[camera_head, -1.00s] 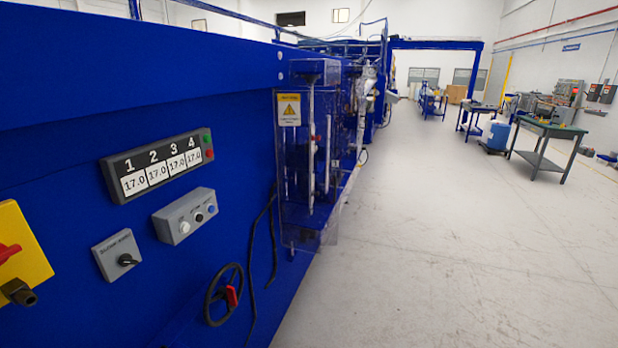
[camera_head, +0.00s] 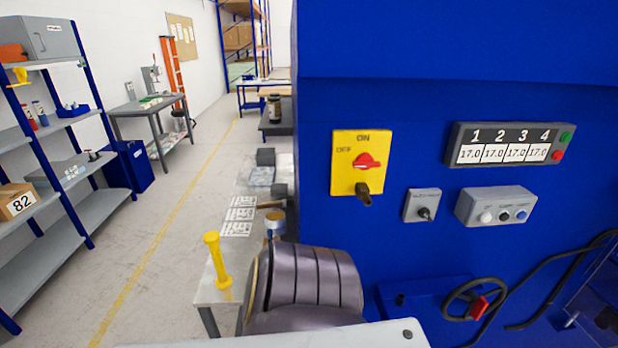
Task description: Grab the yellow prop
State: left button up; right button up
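A yellow prop (camera_head: 217,262) with a round top and a wider flat foot stands upright near the front left corner of a light grey table (camera_head: 208,291). Nothing touches it from above. A second, smaller yellow item (camera_head: 20,76) sits on the upper left shelf; its exact shape is hard to make out. Neither of my grippers is in view.
A blue machine (camera_head: 420,255) with a yellow switch plate (camera_head: 345,175) fills the right side. A dark ribbed curved object (camera_head: 308,280) stands close, right of the prop. Grey shelving (camera_head: 60,240) stands left. Floor (camera_head: 165,240) between shelving and table is clear.

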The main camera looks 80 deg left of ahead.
aim_at(211, 238)
jog(key=u, duration=3.55)
